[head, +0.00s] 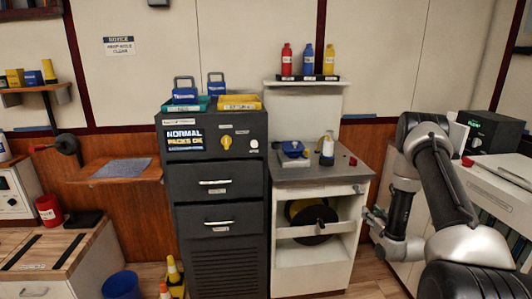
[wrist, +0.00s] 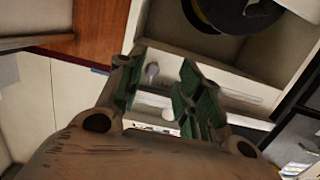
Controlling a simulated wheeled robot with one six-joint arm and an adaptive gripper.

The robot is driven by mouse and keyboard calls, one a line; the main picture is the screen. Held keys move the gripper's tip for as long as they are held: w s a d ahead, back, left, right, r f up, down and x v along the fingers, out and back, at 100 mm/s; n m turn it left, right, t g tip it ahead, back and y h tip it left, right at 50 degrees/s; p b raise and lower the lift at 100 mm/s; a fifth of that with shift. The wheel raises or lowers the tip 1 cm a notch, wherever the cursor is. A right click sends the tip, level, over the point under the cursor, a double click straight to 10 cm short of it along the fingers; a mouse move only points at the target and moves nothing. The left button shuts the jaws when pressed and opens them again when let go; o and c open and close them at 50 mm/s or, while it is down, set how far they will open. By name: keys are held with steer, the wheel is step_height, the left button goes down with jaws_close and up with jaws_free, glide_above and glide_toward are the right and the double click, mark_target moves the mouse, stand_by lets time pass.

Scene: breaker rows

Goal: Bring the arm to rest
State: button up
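My arm (head: 440,180) stands at the right of the head view, bent, with its forearm hanging down. My gripper (head: 374,218) is low, beside the right edge of the white cabinet's open front. In the wrist view my gripper (wrist: 160,88) shows two green-padded fingers spread apart with nothing held between them. The pale rail of the cabinet (wrist: 235,88) shows behind the fingers. Whether the fingers touch the cabinet cannot be told.
The white cabinet (head: 313,270) has an open bay with a dark reel (head: 314,224). A dark breaker cabinet (head: 219,215) stands left of it. A white counter (head: 498,182) with a black box (head: 490,132) is close behind my arm. Some wooden floor (head: 378,283) is clear.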

steer(key=s+f+g, duration=0.6)
steer(key=f, duration=0.4)
steer(key=s+r+m+g+h, duration=0.1)
steer(key=s+r+g, duration=0.2)
steer(key=s+g, duration=0.45)
steer(key=s+a+r, duration=0.4)
steer(key=s+r, duration=0.5)
steer(key=r, duration=0.5)
steer(key=s+a+r+t, duration=0.1)
steer(key=s+a+r, duration=0.4)
steer(key=s+r, duration=0.4)
steer(key=s+a+r, duration=0.5)
steer(key=s+r, duration=0.4)
steer(key=r, duration=1.2)
steer(key=shift+n, duration=0.3)
steer(key=shift+o, duration=0.4)
